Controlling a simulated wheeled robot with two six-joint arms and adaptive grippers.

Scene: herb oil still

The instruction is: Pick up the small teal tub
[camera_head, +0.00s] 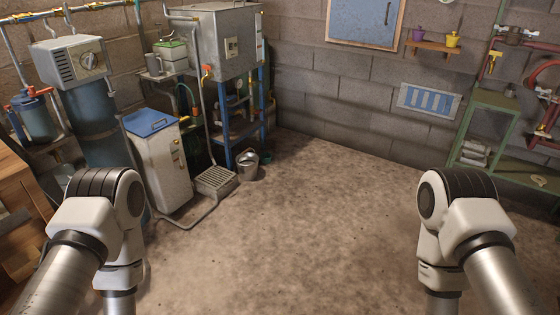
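I cannot make out the small teal tub for certain. Neither gripper shows.
A white cabinet with a blue lid (160,165), a blue cylinder (95,120) and a metal bucket (247,166) stand at the left. A green rack (497,100) stands at the right. A wall shelf (435,45) holds purple and yellow pots. The middle floor is clear.

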